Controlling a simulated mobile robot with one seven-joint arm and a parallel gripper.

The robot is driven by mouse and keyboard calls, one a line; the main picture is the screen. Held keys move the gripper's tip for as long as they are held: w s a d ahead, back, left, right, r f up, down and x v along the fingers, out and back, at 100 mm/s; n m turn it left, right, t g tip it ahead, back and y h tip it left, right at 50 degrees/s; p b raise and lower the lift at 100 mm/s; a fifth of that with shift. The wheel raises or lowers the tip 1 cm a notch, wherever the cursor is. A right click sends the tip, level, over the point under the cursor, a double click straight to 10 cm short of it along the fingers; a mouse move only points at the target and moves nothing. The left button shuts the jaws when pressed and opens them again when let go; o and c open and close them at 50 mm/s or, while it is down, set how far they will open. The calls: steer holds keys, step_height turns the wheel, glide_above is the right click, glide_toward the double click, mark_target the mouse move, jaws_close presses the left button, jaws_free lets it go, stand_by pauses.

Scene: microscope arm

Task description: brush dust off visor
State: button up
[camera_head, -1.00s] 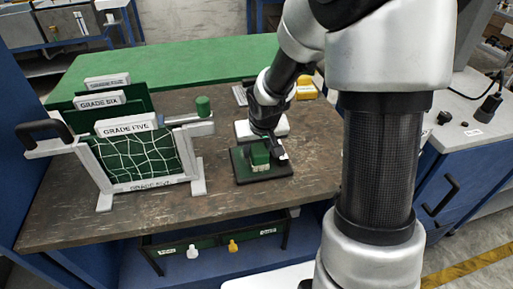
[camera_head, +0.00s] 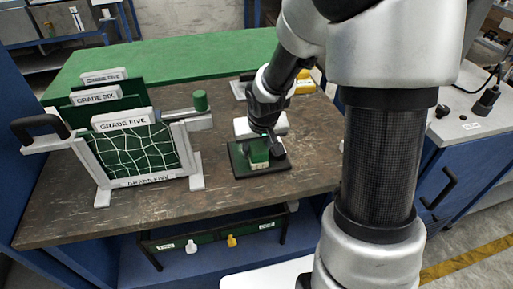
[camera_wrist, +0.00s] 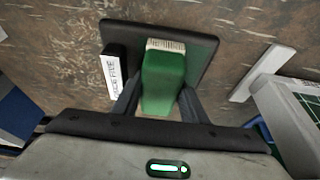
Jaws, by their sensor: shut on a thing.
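A green block-shaped brush (camera_head: 259,151) with pale bristles is at a flat, dark-rimmed plate (camera_head: 245,173) on the worn brown table. In the wrist view the brush (camera_wrist: 163,82) stands between the two dark fingers of my gripper (camera_wrist: 160,102), which is shut on it. Its bristle end points at the plate (camera_wrist: 205,40), whose inner face looks greenish. I cannot tell whether the bristles touch the plate. I cannot tell for sure which thing is the visor; this plate may be it. My gripper (camera_head: 268,139) partly hides the brush in the head view.
A dark block with a white label (camera_wrist: 112,75) stands beside the brush. A white rack of green folders (camera_head: 140,182) fills the table's left. A white block (camera_head: 243,127) lies behind my gripper, and a yellow item (camera_head: 305,84) farther back.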

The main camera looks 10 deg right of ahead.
steer(key=shift+w, duration=0.65)
steer(key=shift+w, duration=1)
step_height(320, 180, up, 5)
steer(key=p, duration=0.3)
steer(key=shift+r+p, duration=0.1)
steer(key=shift+p, duration=0.3)
